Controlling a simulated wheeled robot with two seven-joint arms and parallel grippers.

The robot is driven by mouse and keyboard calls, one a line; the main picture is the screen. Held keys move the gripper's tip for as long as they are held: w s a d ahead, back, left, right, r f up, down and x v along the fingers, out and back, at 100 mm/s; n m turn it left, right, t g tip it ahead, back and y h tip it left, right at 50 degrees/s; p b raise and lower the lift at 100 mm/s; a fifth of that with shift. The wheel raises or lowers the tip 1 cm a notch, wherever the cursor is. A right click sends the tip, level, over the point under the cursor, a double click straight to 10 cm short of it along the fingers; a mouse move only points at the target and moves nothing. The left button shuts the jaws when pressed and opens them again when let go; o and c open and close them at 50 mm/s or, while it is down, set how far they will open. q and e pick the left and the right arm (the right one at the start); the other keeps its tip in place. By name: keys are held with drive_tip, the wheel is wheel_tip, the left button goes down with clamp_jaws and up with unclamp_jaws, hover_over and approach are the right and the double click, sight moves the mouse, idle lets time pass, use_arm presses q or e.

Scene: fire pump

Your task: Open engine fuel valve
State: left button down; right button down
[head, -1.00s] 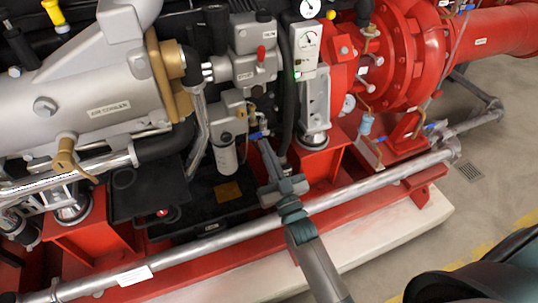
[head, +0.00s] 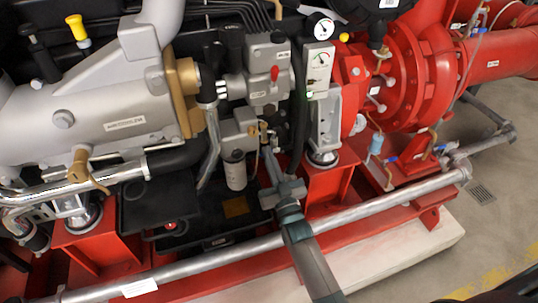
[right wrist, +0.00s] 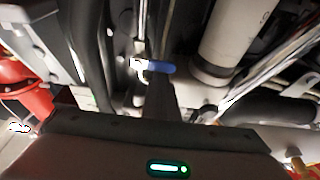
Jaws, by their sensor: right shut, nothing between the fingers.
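The valve's small blue handle (right wrist: 160,67) lies sideways across a thin metal pipe fitting in the right wrist view. In the head view the brass valve fitting (head: 263,132) sits right of the grey filter, and little of the handle shows. My right gripper (head: 267,152) reaches up from below, its fingers shut and empty. In the right wrist view its dark fingers (right wrist: 160,92) end at the handle's lower edge; I cannot tell whether they touch it. My left gripper is not in view.
A grey filter canister (head: 235,173) stands left of my fingers, and a black hose (head: 298,115) runs close on the right. A long grey pipe (head: 360,212) crosses low in front, under my right arm. The red pump (head: 400,65) fills the right side.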

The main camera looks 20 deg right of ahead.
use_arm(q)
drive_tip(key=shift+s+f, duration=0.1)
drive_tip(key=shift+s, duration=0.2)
